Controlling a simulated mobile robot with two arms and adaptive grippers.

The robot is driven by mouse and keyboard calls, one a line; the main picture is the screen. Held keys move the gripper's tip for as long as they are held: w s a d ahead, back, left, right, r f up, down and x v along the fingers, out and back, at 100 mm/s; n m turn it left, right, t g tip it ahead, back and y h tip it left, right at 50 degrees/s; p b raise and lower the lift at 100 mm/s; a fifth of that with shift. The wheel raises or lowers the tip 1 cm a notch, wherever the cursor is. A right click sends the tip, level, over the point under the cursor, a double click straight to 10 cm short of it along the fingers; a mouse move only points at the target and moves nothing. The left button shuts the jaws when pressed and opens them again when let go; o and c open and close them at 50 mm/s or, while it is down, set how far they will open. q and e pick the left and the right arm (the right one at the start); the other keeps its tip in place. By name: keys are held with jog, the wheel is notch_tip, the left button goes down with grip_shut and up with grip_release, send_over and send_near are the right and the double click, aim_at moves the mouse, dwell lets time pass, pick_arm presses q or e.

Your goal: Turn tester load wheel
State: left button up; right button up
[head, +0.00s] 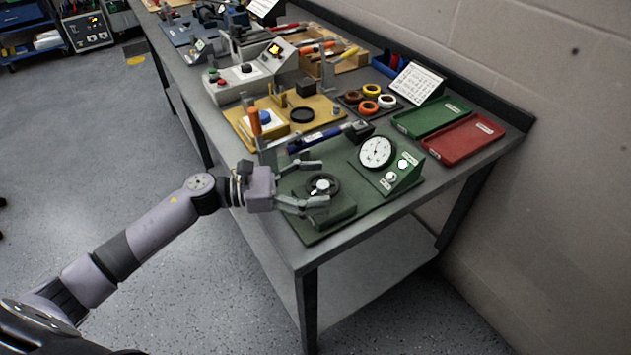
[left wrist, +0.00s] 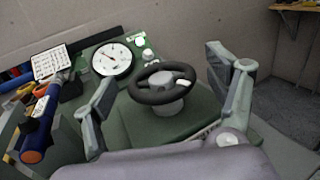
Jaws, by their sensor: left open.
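The tester is a green unit with a round white dial gauge (head: 376,152) on its sloped face and a black load wheel (head: 335,186) on its green base (head: 332,214). In the left wrist view the wheel (left wrist: 161,84) stands on a pale hub, and the gauge (left wrist: 112,58) is behind it to the left. My left gripper (head: 314,184) is open at the wheel, with its fingers spread toward the wheel's two sides. In the left wrist view the fingers (left wrist: 160,92) show gaps to the rim. My right gripper is not in view.
A blue torque tool (head: 318,137) lies behind the tester and shows close on the left in the left wrist view. Green (head: 432,117) and red (head: 464,139) trays are at the right. A yellow board (head: 284,121) with parts is farther back. A wall borders the bench's right side.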

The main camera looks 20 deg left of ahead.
pick_arm(q)
jog(key=shift+c, duration=0.3)
jog(key=c, duration=1.1)
jog(key=shift+s+t, duration=0.1)
jog(key=shift+t, duration=0.2)
